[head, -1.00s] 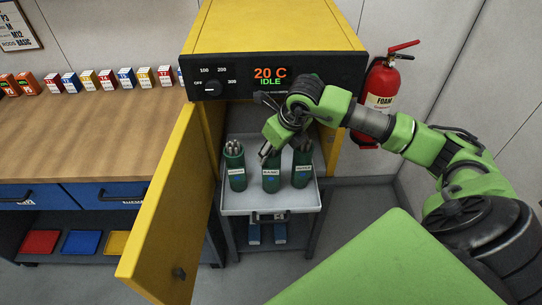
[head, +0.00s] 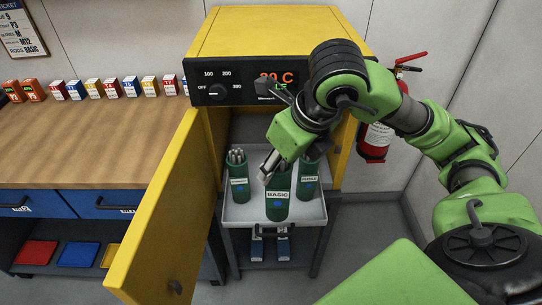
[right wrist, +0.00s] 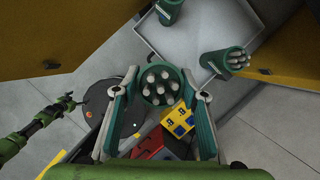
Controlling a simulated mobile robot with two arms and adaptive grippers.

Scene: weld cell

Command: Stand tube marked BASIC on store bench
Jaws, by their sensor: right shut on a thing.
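The green tube labelled BASIC (head: 279,207) is held by my right gripper (head: 270,170), which is shut on it near its top. The tube is about upright, in front of the open yellow oven and above the grey tray (head: 240,220). In the right wrist view the held tube (right wrist: 160,88) shows its open end full of pale rods between the fingers. My left gripper (right wrist: 67,103) seems to show small at the left of that view; its jaws are unclear. A wooden-topped bench (head: 90,135) stands at the left; no sign names it as the store bench.
Two other green tubes stand on the tray, one left (head: 238,178) and one right (head: 309,175). The yellow oven door (head: 160,220) hangs open between bench and tray. Small boxes (head: 130,87) line the bench's back; its front is clear. A fire extinguisher (head: 375,140) hangs at right.

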